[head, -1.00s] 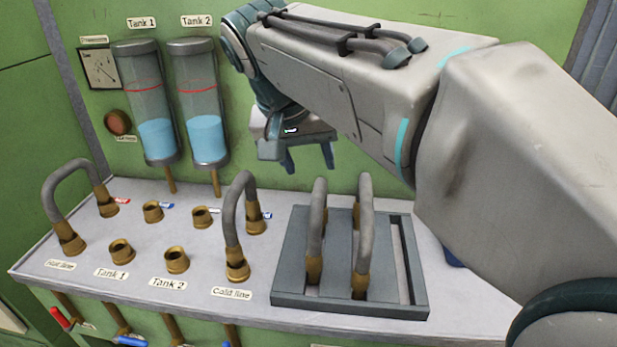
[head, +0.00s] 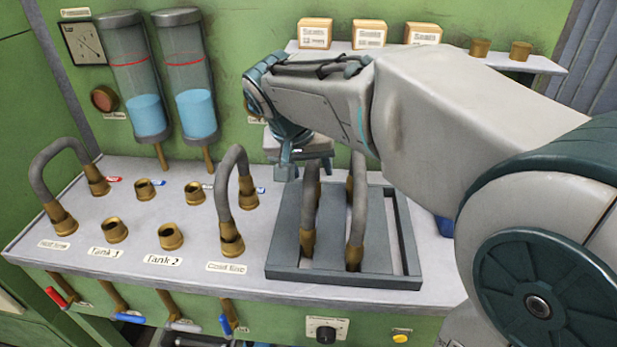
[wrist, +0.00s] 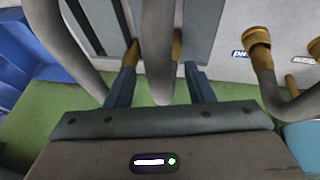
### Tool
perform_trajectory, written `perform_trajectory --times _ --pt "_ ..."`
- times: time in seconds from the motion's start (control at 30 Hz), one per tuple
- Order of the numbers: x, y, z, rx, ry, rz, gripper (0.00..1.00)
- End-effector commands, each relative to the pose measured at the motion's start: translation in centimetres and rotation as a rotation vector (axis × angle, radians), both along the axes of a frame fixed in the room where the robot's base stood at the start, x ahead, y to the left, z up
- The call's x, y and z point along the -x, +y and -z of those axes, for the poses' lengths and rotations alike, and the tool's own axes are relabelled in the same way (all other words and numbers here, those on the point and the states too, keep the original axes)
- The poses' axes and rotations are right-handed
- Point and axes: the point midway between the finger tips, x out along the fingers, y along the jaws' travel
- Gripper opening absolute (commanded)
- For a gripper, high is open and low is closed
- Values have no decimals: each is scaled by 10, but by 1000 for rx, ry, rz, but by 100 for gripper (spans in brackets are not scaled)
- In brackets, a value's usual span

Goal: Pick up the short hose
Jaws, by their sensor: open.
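Two grey hoses with brass ends stand as arches in a dark grey tray (head: 410,250). The left tray hose (head: 311,205) looks slightly lower than the right tray hose (head: 358,215); which one is the short hose is not certain. My gripper (head: 308,168) is at the top of the left tray hose in the head view, its fingers partly hidden. In the wrist view my gripper (wrist: 160,85) is open, and the left tray hose (wrist: 158,40) lies between its two fingers, with no clear contact. The right tray hose (wrist: 60,40) passes left of the fingers there.
A hose arches over the cold line fittings (head: 233,190), left of the tray. Another hose (head: 42,175) is at the hot line. Bare brass fittings (head: 170,236) stand between them. Boxes (head: 368,34) sit on a back shelf. A blue bin (wrist: 20,50) shows in the wrist view.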

Motion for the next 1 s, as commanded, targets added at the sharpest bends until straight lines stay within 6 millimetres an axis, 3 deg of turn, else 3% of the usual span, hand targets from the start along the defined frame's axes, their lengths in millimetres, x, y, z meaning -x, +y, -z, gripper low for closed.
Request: perform_trajectory --times 0.1,0.37,0.53,0.87,1.0 --pt "-4 -3 10 0 1 -1 49" --pt "-5 -3 12 0 -1 -1 49" --pt "-4 -3 12 0 -1 -1 1" --pt "-5 -3 10 0 -3 -1 0" --pt "-5 -3 -5 -3 -6 0 0"
